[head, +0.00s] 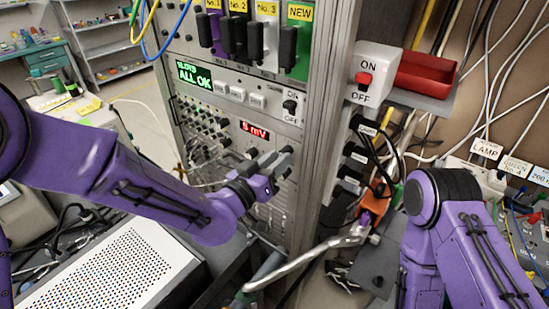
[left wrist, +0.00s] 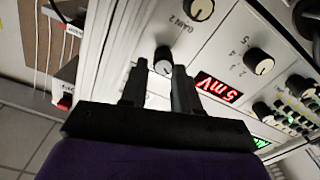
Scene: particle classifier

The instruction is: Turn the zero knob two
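The instrument panel's small knob (left wrist: 163,62) has a dark body and a pale face. In the left wrist view it sits between my left fingertips (left wrist: 160,68), close to the right one. I see no readable label on it, so I cannot confirm it is zero knob two. My left gripper (head: 279,160) reaches the panel in the head view and hides the knob there. Its fingers stand apart; I cannot tell whether they touch the knob. A knob labelled GAIN 2 (left wrist: 198,10) is above. My right arm shows, but its gripper does not.
A red display (left wrist: 217,88) reads 5 mV, beside another knob (left wrist: 258,62). A green display (head: 194,76) reads ALL OK. An ON/OFF switch box (head: 378,72) and a red bin (head: 425,72) are right of the rack. Cables hang around the rack.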

